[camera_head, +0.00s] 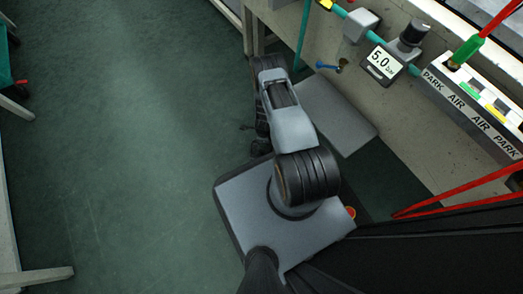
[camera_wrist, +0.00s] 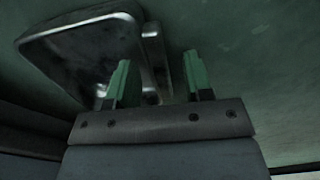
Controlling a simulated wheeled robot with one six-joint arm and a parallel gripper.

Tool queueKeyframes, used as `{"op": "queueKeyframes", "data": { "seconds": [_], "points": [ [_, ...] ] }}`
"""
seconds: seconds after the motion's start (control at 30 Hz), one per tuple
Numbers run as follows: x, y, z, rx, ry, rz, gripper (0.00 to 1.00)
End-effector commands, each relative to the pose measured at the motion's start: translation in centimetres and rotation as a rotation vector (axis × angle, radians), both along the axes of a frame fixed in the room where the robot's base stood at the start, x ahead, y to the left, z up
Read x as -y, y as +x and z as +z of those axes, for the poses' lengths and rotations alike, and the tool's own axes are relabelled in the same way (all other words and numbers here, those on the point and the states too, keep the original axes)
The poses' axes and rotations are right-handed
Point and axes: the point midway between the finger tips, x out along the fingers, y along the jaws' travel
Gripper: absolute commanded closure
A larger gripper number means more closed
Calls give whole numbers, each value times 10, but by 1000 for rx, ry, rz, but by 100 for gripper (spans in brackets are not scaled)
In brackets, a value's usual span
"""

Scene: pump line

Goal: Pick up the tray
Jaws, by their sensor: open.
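The tray (camera_wrist: 82,52) is a dark, shallow metal tray with a shiny rounded rim, at the upper left in the wrist view. My gripper (camera_wrist: 158,65) has two green fingers standing apart, with nothing held between them. The left finger overlaps the tray's right part in the picture. A shiny upright edge or handle at the tray's right side shows between the fingers. I cannot tell whether the fingers touch it. In the head view I cannot make out the tray, and the fingers are hidden by my arm.
A bench with a 5.0 display (camera_head: 382,63), a blue valve handle (camera_head: 328,66) and a PARK/AIR panel (camera_head: 473,116) stands at right. Red bars (camera_head: 455,191) cross at lower right. The green floor (camera_head: 125,130) at left is clear.

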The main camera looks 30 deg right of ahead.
Motion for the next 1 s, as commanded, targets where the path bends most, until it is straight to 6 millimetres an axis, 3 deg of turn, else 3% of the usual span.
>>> {"op": "queueKeyframes", "data": {
  "seconds": [0.23, 0.7, 1.0],
  "points": [
    [0, 0, -2, 0, 0, -1, 54],
    [0, 0, -2, 0, 0, -1, 99],
    [0, 0, -1, 0, 0, -1, 100]
  ]
}}
